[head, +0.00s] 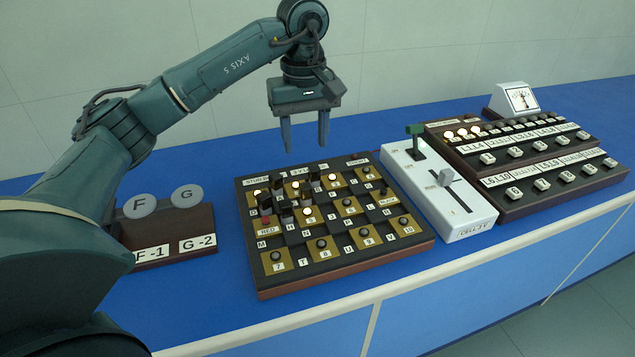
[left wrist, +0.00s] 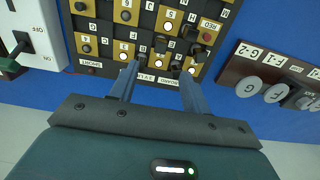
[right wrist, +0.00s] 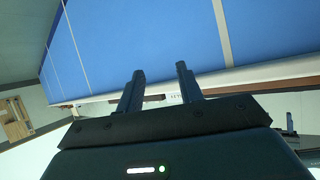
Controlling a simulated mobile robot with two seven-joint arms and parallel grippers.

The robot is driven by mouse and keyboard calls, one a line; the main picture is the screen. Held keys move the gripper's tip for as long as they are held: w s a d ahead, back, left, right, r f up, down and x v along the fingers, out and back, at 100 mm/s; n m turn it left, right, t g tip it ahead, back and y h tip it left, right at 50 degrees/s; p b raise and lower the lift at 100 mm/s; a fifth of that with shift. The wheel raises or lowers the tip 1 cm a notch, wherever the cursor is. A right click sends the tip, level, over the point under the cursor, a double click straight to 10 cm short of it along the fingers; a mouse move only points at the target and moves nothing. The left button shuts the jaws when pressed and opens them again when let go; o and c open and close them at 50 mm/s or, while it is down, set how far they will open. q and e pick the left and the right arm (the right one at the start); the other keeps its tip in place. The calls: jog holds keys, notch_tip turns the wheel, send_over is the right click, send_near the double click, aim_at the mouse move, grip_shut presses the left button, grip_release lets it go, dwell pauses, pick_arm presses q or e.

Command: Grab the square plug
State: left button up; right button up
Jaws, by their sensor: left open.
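The checkered plug board (head: 345,252) lies on the blue bench with several dark upright plugs (head: 287,215) on its left half. I cannot tell for sure which one is the square plug. Dark block-like plugs (left wrist: 161,43) also show in the left wrist view, just past the fingertips. My left gripper (head: 305,147) is open and empty, pointing down above the back edge of the board, apart from the plugs. My right gripper (right wrist: 160,72) is open and empty, away from the board, facing the bench side.
A white switch box (head: 440,190) with a green-handled lever stands right of the board. Beyond it are a stepped button panel (head: 530,165) and a small meter (head: 516,100). A rack (head: 190,235) with F and G discs stands at left. Bare blue bench lies behind the board.

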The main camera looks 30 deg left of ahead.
aim_at(305, 185)
pick_arm(q)
jog(key=f, duration=0.7)
jog(key=shift+s, duration=0.25)
jog(key=shift+w+a+f+p, duration=0.1)
jog(key=shift+f+p, duration=0.25)
jog(key=shift+f, duration=1.1)
jog(key=shift+w+a+f+p, duration=0.1)
jog(key=shift+f+p, duration=0.25)
jog(key=shift+f, duration=1.1)
jog(key=shift+c, duration=0.5)
grip_shut()
jog(key=shift+r, duration=0.1)
